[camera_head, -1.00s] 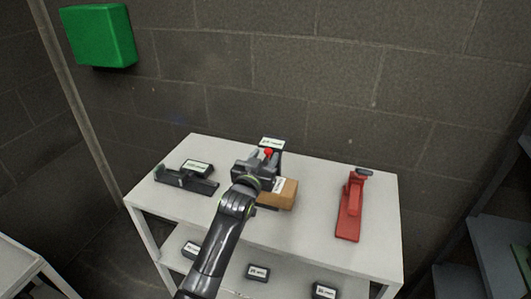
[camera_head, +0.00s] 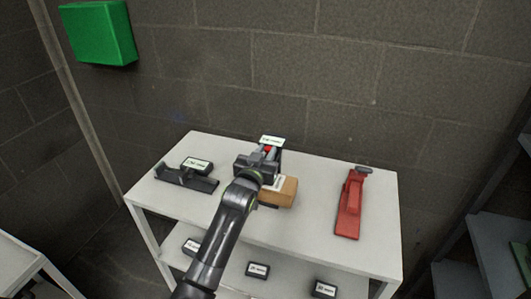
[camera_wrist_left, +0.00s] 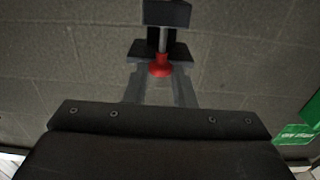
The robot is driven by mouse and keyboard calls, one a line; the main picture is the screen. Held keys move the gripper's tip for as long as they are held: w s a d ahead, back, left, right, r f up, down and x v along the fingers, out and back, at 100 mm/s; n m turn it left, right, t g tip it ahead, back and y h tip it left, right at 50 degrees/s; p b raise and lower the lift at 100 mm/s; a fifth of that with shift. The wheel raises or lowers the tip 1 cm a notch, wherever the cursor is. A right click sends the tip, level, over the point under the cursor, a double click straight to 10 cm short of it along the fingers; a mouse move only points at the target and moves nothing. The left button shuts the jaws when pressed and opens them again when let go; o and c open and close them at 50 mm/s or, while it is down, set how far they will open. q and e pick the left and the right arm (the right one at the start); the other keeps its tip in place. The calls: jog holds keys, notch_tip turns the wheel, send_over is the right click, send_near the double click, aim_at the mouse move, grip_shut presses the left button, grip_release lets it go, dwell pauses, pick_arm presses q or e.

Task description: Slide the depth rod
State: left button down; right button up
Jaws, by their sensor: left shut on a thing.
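The depth rod is a thin grey rod (camera_wrist_left: 163,38) with a red knob (camera_wrist_left: 160,68) at its end. In the left wrist view it comes out of a dark block (camera_wrist_left: 166,12). In the head view the red knob (camera_head: 267,149) shows in a small gap at the back of the table. My left gripper (camera_head: 268,151) reaches it from the front, and in the wrist view its grey fingers (camera_wrist_left: 160,80) lie on both sides of the knob. It is shut on the knob. The gripper hides much of the device. My right gripper is not in view.
The white table (camera_head: 310,225) also holds a cardboard box (camera_head: 283,192) close beside my gripper, a dark tool (camera_head: 187,180) at left and a red tool (camera_head: 350,205) at right. A block wall stands behind, with a green box (camera_head: 98,32) on it.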

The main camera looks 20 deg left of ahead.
pick_arm(q)
notch_tip(320, 180, up, 3)
jog(key=shift+f+p, duration=0.1)
jog(key=shift+p, duration=1.1)
jog(key=c, duration=1.3)
grip_release()
jog(key=shift+o, duration=0.2)
jog(key=s+b, duration=0.4)
jog(key=s, duration=1.3)
jog(key=shift+s+a, duration=0.25)
jog(key=shift+a, duration=0.05)
